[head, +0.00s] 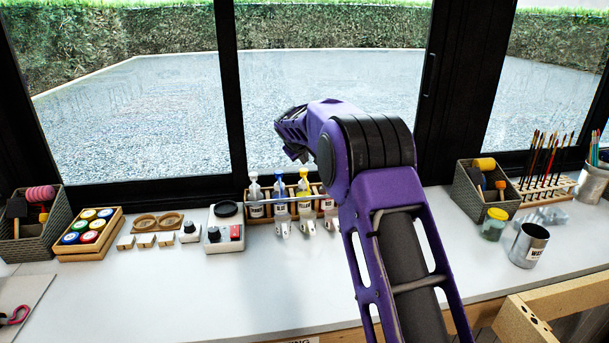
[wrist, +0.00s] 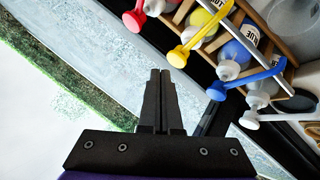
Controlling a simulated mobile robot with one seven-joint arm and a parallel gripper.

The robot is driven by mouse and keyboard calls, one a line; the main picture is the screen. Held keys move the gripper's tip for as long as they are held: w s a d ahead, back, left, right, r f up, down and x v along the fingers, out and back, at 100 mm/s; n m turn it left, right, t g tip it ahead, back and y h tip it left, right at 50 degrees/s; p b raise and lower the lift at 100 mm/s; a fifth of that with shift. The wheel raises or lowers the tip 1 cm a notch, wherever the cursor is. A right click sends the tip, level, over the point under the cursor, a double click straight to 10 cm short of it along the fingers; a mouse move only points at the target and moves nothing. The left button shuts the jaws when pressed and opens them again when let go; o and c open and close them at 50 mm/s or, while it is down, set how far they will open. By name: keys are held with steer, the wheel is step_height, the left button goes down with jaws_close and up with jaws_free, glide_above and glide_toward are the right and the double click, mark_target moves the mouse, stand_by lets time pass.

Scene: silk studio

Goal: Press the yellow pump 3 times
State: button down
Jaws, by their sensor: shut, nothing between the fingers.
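The yellow pump (head: 303,174) tops a bottle in the wooden rack at the back of the table, with the blue pump (head: 280,176) on its left. My gripper (head: 298,156) is shut and empty, above the rack near the yellow and blue pumps. In the wrist view its two fingers (wrist: 160,74) lie side by side. I see no contact with the pump. The red pump is hidden by my arm in the head view but shows in the wrist view (wrist: 134,20).
A white pump (head: 253,178) stands at the rack's left end. Left of the rack are a device with knobs (head: 222,238) and a wooden tray of paint jars (head: 62,251). A metal can (head: 529,246) stands at right.

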mark_target(304, 171)
steer(key=shift+f, duration=0.15)
steer(key=shift+f+b, duration=0.3)
steer(key=shift+b, duration=0.05)
steer(key=shift+f+b, duration=0.7)
steer(key=shift+f, duration=0.3)
stand_by(1.0)
steer(key=shift+r, duration=0.1)
steer(key=shift+r+p, duration=0.95)
steer(key=shift+r, duration=0.45)
step_height(304, 171, up, 4)
steer(key=p, duration=0.3)
steer(key=shift+r, duration=0.25)
steer(key=shift+r+p, duration=0.3)
steer(key=shift+r, duration=0.35)
